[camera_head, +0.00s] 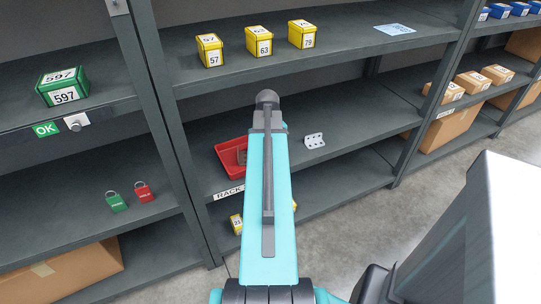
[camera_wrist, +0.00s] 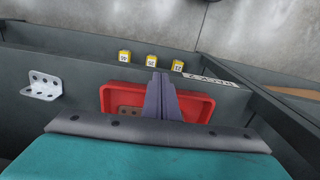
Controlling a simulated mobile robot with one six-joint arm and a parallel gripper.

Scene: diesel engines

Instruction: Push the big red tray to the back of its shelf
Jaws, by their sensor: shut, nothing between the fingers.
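The big red tray (camera_head: 226,153) sits on the middle shelf of the rack, partly hidden behind my arm in the head view. In the wrist view the tray (camera_wrist: 196,108) lies below my gripper (camera_wrist: 158,78), with a brown holed part (camera_wrist: 130,111) inside it. My gripper is shut and empty, its fingers pointing across the tray toward its rim on the label side. I cannot tell whether the fingertips touch the tray. My fingers are hidden by my arm in the head view.
A white holed bracket (camera_head: 314,140) stands on the same shelf to the right, also in the wrist view (camera_wrist: 42,86). A rack label (camera_head: 229,192) marks the shelf's front edge. Yellow boxes (camera_head: 258,42) stand on the shelf above. A grey upright (camera_head: 160,120) bounds the left side.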

